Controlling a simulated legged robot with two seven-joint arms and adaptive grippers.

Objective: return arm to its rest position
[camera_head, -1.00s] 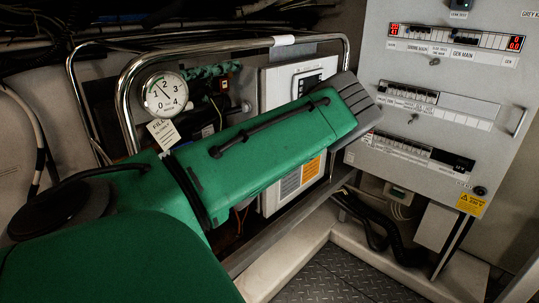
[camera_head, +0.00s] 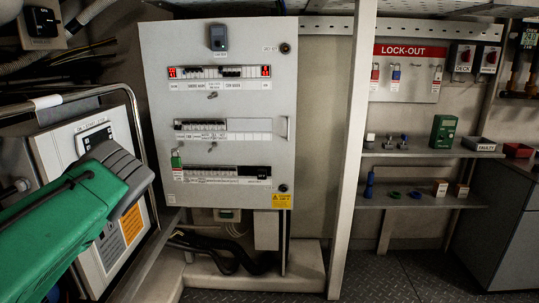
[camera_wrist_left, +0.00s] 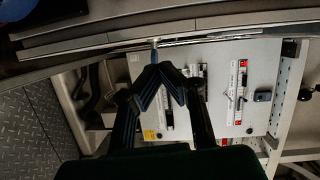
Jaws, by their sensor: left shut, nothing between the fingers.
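My left arm (camera_head: 70,205), green with a grey ribbed end, reaches in from the left in the head view, in front of the white control box. Its fingers cannot be made out there. In the left wrist view my left gripper (camera_wrist_left: 158,70) has its dark fingers together, with nothing between them. The grey electrical panel (camera_wrist_left: 220,110) shows behind the fingers. My right gripper is in neither view.
The electrical panel (camera_head: 265,100) stands right of the arm, with a green padlock (camera_head: 176,160) and tag on its left. A chrome rail (camera_head: 135,110) curves beside the arm. Further right are a post (camera_head: 352,150), a lock-out board (camera_head: 407,75) and shelves (camera_head: 430,153). Checkered floor (camera_head: 400,275) is clear.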

